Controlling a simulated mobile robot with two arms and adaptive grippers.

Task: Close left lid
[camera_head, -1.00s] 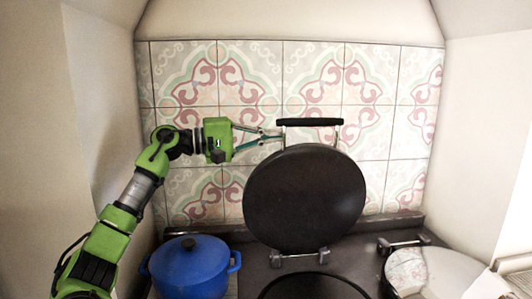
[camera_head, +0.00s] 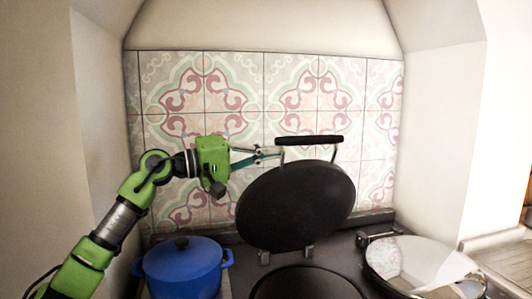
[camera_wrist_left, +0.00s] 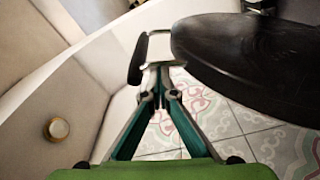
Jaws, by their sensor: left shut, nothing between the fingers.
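The left lid (camera_head: 295,205) is a black round disc, raised and tilted on its hinge above the dark round hotplate (camera_head: 305,284). Its black bar handle (camera_head: 310,140) sticks up beyond the upper edge on metal brackets. My left gripper (camera_head: 278,152) reaches in from the left, its fingers shut and empty, with the tips at the left handle bracket. In the left wrist view, the fingertips (camera_wrist_left: 158,72) are close to the bracket beside the handle (camera_wrist_left: 137,62), and the lid (camera_wrist_left: 255,60) fills the upper right. Whether they touch is unclear. My right gripper is out of view.
A blue lidded pot (camera_head: 183,268) stands left of the hotplate, below my left arm. A shiny round lid (camera_head: 420,264) lies down at the right. The tiled wall (camera_head: 235,85) is close behind the raised lid, and side walls enclose the stove.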

